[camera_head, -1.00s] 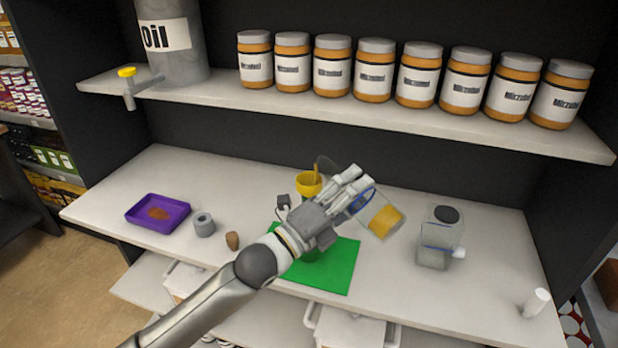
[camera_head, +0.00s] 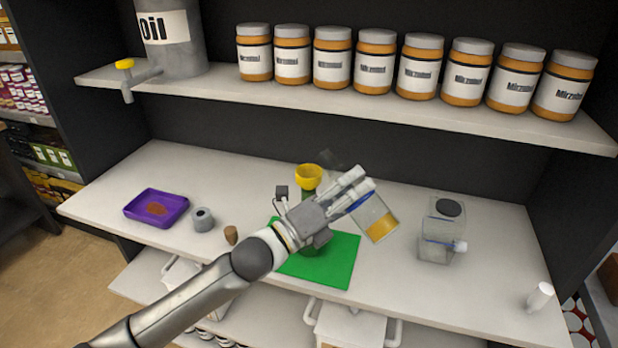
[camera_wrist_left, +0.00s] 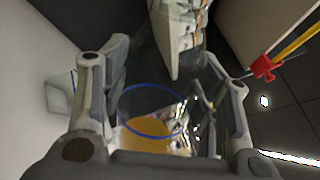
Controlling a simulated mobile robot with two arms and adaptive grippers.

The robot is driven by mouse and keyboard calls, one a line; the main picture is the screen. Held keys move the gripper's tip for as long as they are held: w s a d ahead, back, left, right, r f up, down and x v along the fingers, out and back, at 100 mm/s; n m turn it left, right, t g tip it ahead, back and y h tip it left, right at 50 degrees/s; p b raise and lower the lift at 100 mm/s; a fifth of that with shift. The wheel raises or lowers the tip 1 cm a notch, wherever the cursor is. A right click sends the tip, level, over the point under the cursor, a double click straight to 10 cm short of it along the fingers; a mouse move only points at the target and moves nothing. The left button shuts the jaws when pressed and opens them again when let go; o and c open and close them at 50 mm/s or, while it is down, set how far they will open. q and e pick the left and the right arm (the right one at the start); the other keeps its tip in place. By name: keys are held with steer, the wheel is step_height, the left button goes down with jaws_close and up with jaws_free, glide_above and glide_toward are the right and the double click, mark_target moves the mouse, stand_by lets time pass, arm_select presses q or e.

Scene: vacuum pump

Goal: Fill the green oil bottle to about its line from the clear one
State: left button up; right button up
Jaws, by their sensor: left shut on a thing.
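My left gripper (camera_head: 358,184) is shut on the clear bottle (camera_head: 374,213), which is tilted with its neck up and left, close to the yellow funnel (camera_head: 308,176). Amber oil lies in the bottle's lower end; no stream shows between it and the funnel. In the left wrist view the clear bottle (camera_wrist_left: 150,118) shows a blue ring and amber oil between the fingers. The green bottle (camera_head: 309,192) stands under the funnel on the green mat (camera_head: 335,262), mostly hidden by my gripper. Its line and oil level cannot be seen. My right gripper is not in view.
A purple tray (camera_head: 134,217) with a brown stain, a grey ring (camera_head: 203,220) and a cork (camera_head: 231,235) are at left. A clear container (camera_head: 440,232) and white cylinder (camera_head: 540,297) are at right. Above, a shelf (camera_head: 420,117) holds several jars and an oil drum (camera_head: 178,50).

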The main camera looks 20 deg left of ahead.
mark_target(339, 176)
arm_select(q)
steer(key=shift+w+r, duration=0.1)
steer(key=shift+r, duration=0.3)
steer(key=r+m+p, duration=0.1)
steer(key=r+m+g+p, duration=0.1)
steer(key=m, duration=0.1)
steer(key=shift+w+a+h, duration=0.1)
steer(key=shift+a+h, duration=0.2)
steer(key=shift+a, duration=0.05)
steer(key=m, duration=0.1)
steer(key=p, duration=0.1)
steer(key=m, duration=0.1)
steer(key=shift+w+a+r+m+g, duration=0.2)
steer(key=shift+a+r+m+g, duration=0.1)
steer(key=shift+r+g, duration=0.1)
steer(key=m+p, duration=0.2)
steer(key=m+g+p, duration=0.1)
steer(key=m, duration=0.1)
steer(key=shift+s+d+r, duration=0.2)
steer(key=shift+d+r, duration=0.15)
steer(key=m+p, duration=0.2)
steer(key=shift+d+f+m+g, duration=0.1)
steer(key=shift+f+m+g, duration=0.05)
steer(key=shift+m+g, duration=0.15)
steer(key=shift+s+d+f+m+p, duration=0.1)
steer(key=shift+f+m+p, duration=0.25)
steer(key=shift+m+p, duration=0.35)
